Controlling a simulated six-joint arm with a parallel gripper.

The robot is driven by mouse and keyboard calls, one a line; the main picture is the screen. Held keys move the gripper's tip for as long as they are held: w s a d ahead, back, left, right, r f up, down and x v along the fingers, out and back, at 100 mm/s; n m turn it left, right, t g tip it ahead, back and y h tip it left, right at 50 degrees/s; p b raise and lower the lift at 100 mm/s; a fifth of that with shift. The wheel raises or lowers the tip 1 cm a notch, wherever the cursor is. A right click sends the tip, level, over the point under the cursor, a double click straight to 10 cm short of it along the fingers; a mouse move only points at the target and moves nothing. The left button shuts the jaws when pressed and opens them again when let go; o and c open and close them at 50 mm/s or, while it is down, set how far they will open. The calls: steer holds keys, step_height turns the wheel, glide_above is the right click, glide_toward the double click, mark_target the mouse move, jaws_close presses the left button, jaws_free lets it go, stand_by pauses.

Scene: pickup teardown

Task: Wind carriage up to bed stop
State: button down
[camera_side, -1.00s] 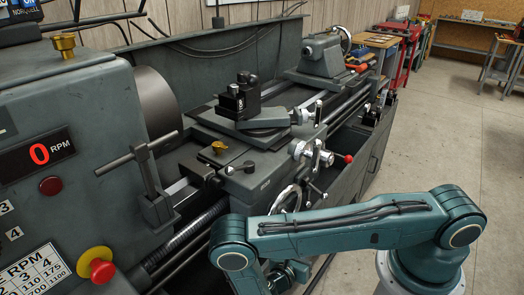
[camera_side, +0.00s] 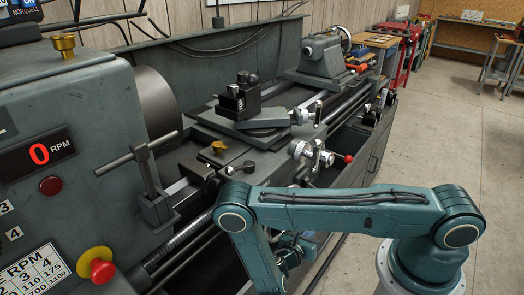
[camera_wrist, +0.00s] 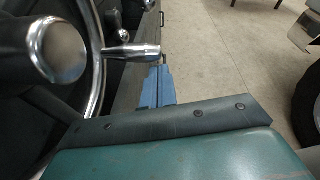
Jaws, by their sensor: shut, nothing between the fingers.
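The carriage (camera_side: 245,157) sits on the lathe bed, carrying the tool post. A dark clamp block with a T-handle, seemingly the bed stop (camera_side: 157,207), is on the bed to its left, near the headstock. The gap between them is hard to judge. The carriage handwheel (camera_wrist: 97,75), with a chrome handle (camera_wrist: 132,53), shows at the left of the wrist view; my arm hides most of it in the side view. My gripper (camera_wrist: 157,82) has blue fingers, shut and empty, just beside the handle's right end. Whether they touch it is unclear.
The headstock (camera_side: 75,150) with a red stop button (camera_side: 97,268) fills the left. A red-knobbed lever (camera_side: 346,158) sticks out from the carriage front above my arm. The tailstock (camera_side: 322,60) is far back. Open floor (camera_side: 480,140) lies to the right.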

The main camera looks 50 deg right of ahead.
steer(key=shift+d+r, duration=0.4)
steer(key=shift+d, duration=0.2)
steer(key=shift+a+f, duration=0.1)
steer(key=shift+f, duration=0.05)
steer(key=s+a+f, duration=0.1)
steer(key=a, duration=1)
steer(key=shift+s+a+f, duration=0.15)
steer(key=shift+s+f, duration=0.05)
steer(key=shift+f, duration=0.15)
